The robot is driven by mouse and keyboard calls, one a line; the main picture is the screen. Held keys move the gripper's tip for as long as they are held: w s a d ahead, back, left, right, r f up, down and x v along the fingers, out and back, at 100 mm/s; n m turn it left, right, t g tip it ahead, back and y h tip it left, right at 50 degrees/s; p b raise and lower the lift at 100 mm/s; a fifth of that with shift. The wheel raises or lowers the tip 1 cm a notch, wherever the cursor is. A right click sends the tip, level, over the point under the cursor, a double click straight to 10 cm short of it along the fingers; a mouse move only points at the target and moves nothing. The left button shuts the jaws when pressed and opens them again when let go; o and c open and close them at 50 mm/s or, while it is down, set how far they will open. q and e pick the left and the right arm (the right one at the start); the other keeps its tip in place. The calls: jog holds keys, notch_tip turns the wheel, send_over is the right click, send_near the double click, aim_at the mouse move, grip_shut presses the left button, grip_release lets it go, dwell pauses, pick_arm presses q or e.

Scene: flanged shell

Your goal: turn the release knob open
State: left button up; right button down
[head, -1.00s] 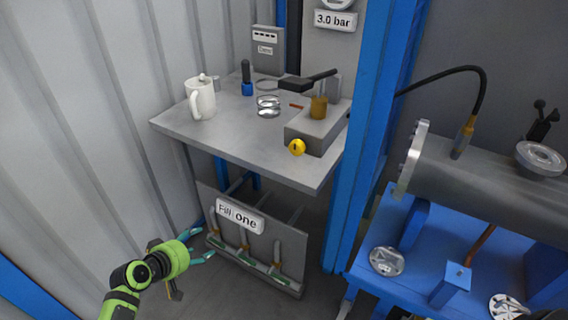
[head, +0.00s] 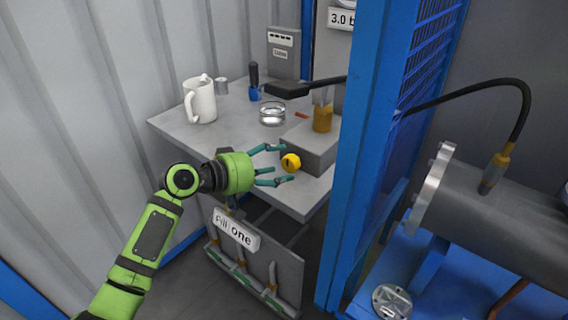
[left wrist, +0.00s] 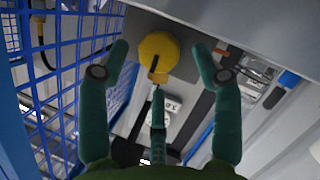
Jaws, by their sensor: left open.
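The release knob (head: 291,162) is a round yellow knob with a dark mark, on the front of a grey block (head: 312,148) on the bench. My left gripper (head: 278,165) is open, its teal fingers pointing at the knob from the left. In the left wrist view the yellow knob (left wrist: 159,50) shows beyond and between the two upper fingertips (left wrist: 163,52), with a dark slot across its face. The fingers appear apart from the knob, with a small gap. A third finger sits below it. My right gripper is not in view.
The grey bench (head: 175,128) carries a white mug (head: 200,102), a glass dish (head: 272,114) and a blue-based tool (head: 254,88). A blue post (head: 365,150) stands close right of the block. A rack labelled "Fill one" (head: 236,229) hangs below the bench.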

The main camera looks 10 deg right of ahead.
pick_arm(q)
jog(key=shift+x, duration=1.1)
jog(key=shift+c, duration=0.4)
